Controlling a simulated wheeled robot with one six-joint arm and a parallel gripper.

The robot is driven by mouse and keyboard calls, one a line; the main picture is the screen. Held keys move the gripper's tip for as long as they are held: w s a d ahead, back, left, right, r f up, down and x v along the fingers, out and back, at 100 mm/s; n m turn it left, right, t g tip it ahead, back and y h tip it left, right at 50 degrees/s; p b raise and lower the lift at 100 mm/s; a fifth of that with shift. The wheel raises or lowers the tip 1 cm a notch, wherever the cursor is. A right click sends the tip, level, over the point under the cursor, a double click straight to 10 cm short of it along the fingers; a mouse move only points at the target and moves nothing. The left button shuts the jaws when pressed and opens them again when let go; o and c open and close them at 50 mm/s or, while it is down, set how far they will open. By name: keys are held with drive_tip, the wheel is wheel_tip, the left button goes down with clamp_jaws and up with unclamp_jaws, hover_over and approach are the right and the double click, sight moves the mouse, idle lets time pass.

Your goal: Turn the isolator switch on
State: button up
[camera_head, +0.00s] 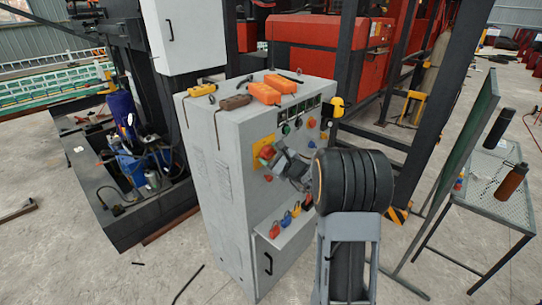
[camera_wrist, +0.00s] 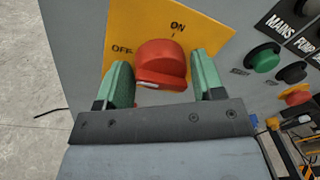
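The isolator switch is a red knob (camera_wrist: 161,62) on a yellow plate (camera_wrist: 197,22) marked OFF at the left and ON at the top. A short white mark shows on the knob's lower front edge; I cannot tell for sure which label the knob points to. My gripper (camera_wrist: 162,66) is open, with one green finger on each side of the knob. A gap shows on the right side; the left finger is close to the knob, contact unclear. In the head view the red knob (camera_head: 266,152) is on the grey cabinet's front, with my gripper (camera_head: 278,158) at it.
The grey cabinet (camera_head: 232,160) also carries green and red buttons; a green button (camera_wrist: 264,57) lies right of the plate. Orange boxes (camera_head: 265,93) lie on its top. Coloured padlocks (camera_head: 285,219) sit on a ledge below. A mesh table (camera_head: 490,180) stands at the right.

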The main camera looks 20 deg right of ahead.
drive_tip(key=c, duration=0.6)
drive_tip(key=shift+o, duration=0.2)
drive_tip(key=m, duration=0.4)
drive_tip(key=m+p, duration=0.1)
drive_tip(key=m, duration=0.1)
drive_tip(key=shift+d+r+m+g, duration=0.1)
drive_tip(key=shift+r+m+g, duration=0.05)
drive_tip(key=shift+m+g, duration=0.15)
drive_tip(key=m+p, duration=0.1)
drive_tip(key=m, duration=0.1)
drive_tip(key=m+p, duration=0.2)
drive_tip(key=m, duration=0.1)
drive_tip(key=shift+r+g+y, duration=0.1)
drive_tip(key=shift+g+y, duration=0.2)
drive_tip(key=m+p, duration=0.4)
drive_tip(key=m, duration=0.1)
drive_tip(key=shift+w+d, duration=0.1)
drive_tip(key=shift+d, duration=0.05)
drive_tip(key=shift+m+y, duration=0.3)
drive_tip(key=shift+y, duration=0.1)
